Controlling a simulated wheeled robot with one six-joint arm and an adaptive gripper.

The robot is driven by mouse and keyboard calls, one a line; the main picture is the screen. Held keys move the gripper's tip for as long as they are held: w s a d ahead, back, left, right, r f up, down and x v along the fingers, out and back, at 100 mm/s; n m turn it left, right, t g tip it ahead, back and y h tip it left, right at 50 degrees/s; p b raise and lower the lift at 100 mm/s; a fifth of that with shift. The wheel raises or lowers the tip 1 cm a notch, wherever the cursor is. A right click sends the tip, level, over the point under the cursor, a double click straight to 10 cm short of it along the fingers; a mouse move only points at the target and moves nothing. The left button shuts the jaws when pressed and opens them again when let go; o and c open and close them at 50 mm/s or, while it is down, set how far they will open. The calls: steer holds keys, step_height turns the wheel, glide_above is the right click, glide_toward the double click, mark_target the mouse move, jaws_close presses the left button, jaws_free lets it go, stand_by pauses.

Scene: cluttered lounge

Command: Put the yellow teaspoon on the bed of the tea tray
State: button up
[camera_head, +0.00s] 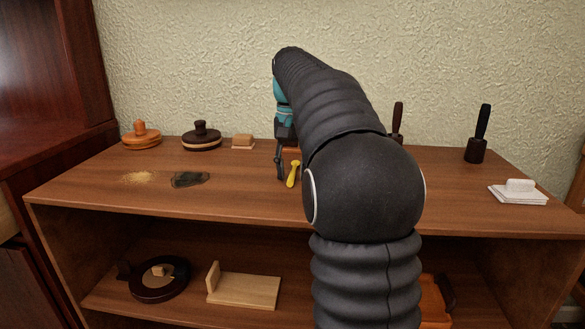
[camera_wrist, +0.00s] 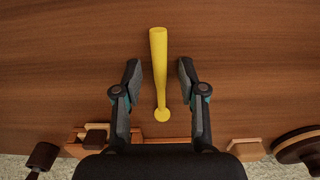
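The yellow teaspoon (camera_head: 293,174) lies on the wooden shelf top near its middle. In the wrist view the teaspoon (camera_wrist: 159,68) points away from the wall, its round end between my fingers. My gripper (camera_wrist: 156,75) is open, with one finger on each side of the teaspoon and a gap to both. In the head view my gripper (camera_head: 285,178) is low over the shelf top, partly hidden by my arm. An orange-brown wooden piece (camera_wrist: 78,150) by the wall, mostly behind my gripper, may be the tea tray; I cannot tell.
Lidded round pieces (camera_head: 141,135) (camera_head: 201,137) and a light block (camera_head: 243,142) stand at the back left. A dark patch (camera_head: 190,180) and yellow grains (camera_head: 137,179) lie in front. A dark-handled tool (camera_head: 476,148) and white piece (camera_head: 519,192) are right. An orange object (camera_head: 434,304) is below.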

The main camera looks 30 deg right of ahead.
mark_target(292, 173)
step_height(292, 173, up, 12)
steer(key=p, duration=0.3)
steer(key=shift+r, duration=0.15)
stand_by(0.4)
